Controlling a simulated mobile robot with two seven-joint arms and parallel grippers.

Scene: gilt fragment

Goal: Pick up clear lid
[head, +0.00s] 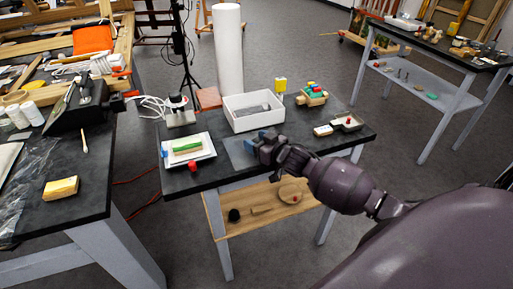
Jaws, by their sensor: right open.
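A flat, see-through grey panel that looks like the clear lid (237,155) lies on the dark table, in front of a white open box (240,125). My right gripper (257,142) reaches in from the right, over the panel's right part. Its blue fingertips are apart and I see nothing held between them. The gripper hides part of the panel, and I cannot tell whether the fingertips touch it. My left gripper is not in view.
Left of the panel is a white tray (206,160) with a green item, and a red object (193,167) near the front edge. A white roll (228,50) stands behind.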

